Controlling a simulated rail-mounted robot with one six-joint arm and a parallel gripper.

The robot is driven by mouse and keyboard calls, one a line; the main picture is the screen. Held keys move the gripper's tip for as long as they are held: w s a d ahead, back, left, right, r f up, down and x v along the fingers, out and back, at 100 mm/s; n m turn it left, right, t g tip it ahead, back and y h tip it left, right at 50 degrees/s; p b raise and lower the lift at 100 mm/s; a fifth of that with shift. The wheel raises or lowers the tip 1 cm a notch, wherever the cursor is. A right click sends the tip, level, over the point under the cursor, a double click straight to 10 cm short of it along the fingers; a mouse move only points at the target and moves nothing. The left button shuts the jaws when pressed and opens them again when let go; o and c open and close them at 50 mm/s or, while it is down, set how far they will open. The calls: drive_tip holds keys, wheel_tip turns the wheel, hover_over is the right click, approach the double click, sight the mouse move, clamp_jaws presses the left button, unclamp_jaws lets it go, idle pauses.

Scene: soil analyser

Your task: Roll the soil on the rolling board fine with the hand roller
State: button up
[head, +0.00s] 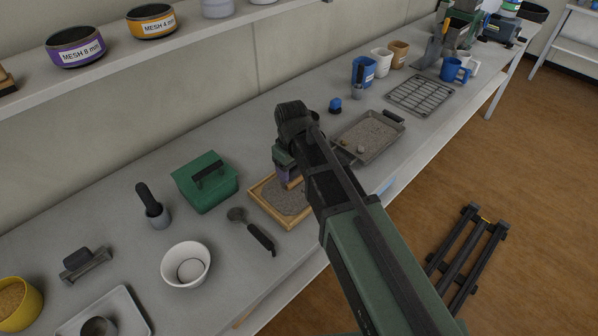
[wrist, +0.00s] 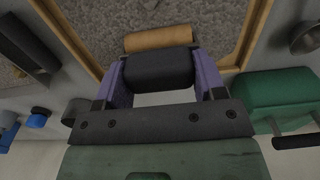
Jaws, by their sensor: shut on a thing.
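The rolling board (head: 266,210) is a shallow wooden-rimmed tray on the bench in the head view, with grey-brown soil (head: 284,197) spread over it. My gripper (wrist: 160,72) has purple fingers and is shut on the black handle of the hand roller (wrist: 158,40). The roller's tan wooden cylinder shows beyond the handle in the wrist view, over the soil (wrist: 190,12). In the head view my gripper (head: 287,174) is over the far part of the board. My arm hides the board's right side there. I cannot tell whether the roller touches the soil.
A green lidded box (head: 205,182) stands left of the board. A black-handled scoop (head: 252,231) lies close to its near left side. A metal tray of soil (head: 370,137) lies to the right. A white bowl (head: 186,264) stands at the front left.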

drive_tip(key=shift+w+a, duration=1.05)
drive_tip(key=shift+w, duration=0.15)
drive_tip(key=shift+s+d, duration=1.5)
drive_tip(key=shift+s, duration=0.25)
drive_tip(key=shift+s+d, duration=1.5)
drive_tip(key=shift+s, duration=0.25)
drive_tip(key=shift+w+a, duration=1.5)
drive_tip(key=shift+w, duration=0.3)
drive_tip(key=shift+w+a, duration=1.5)
drive_tip(key=shift+w, duration=0.25)
drive_tip(key=shift+s+d, duration=1.5)
drive_tip(key=shift+s, duration=0.25)
drive_tip(key=shift+s+d, duration=1.45)
drive_tip(key=shift+s, duration=0.3)
